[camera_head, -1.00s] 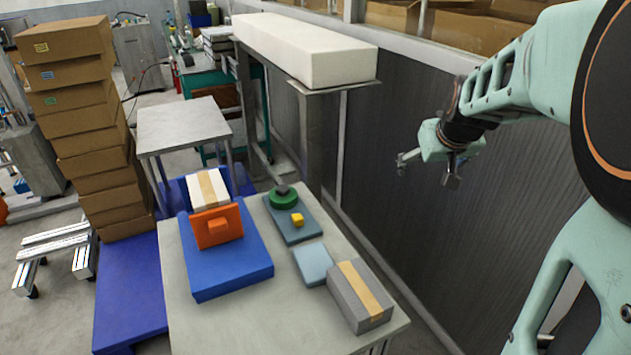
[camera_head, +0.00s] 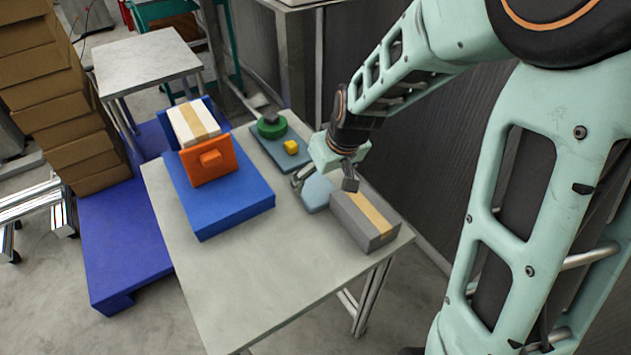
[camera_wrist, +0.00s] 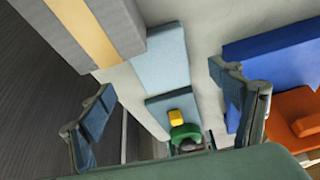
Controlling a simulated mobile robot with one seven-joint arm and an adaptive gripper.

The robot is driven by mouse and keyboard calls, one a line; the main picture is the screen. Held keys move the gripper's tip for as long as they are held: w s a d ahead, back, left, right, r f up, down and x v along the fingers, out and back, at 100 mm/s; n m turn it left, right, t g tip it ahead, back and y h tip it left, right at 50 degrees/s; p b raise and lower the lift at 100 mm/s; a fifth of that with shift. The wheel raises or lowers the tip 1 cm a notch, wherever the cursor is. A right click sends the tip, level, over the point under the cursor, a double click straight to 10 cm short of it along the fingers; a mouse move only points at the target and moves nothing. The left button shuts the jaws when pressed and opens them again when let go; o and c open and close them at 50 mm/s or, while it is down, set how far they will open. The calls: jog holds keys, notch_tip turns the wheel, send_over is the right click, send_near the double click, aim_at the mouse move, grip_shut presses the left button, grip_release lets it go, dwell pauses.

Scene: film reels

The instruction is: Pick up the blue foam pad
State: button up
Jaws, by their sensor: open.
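A light-blue square pad (camera_head: 315,194) lies flat on the grey table, beside a taped grey box. A thick, darker blue pad (camera_head: 232,212) lies further left with an orange block (camera_head: 207,163) on it. My gripper (camera_head: 324,180) is open and empty, above the light-blue pad, and partly hides it in the head view. In the wrist view the light-blue pad (camera_wrist: 162,58) appears between the spread fingers of my gripper (camera_wrist: 160,80), with no finger visibly touching it. The darker blue pad (camera_wrist: 275,50) is to the right there.
The grey box (camera_head: 362,218) stands close to the light-blue pad. A slate-blue pad (camera_head: 290,163) bears a green round piece (camera_head: 271,128) and a yellow block (camera_head: 291,147). A white taped box (camera_head: 194,123) stands behind the orange block. The front of the table (camera_head: 260,290) is clear.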

aim_at(317, 189)
jog(key=shift+x, duration=3.25)
jog(key=c, duration=1)
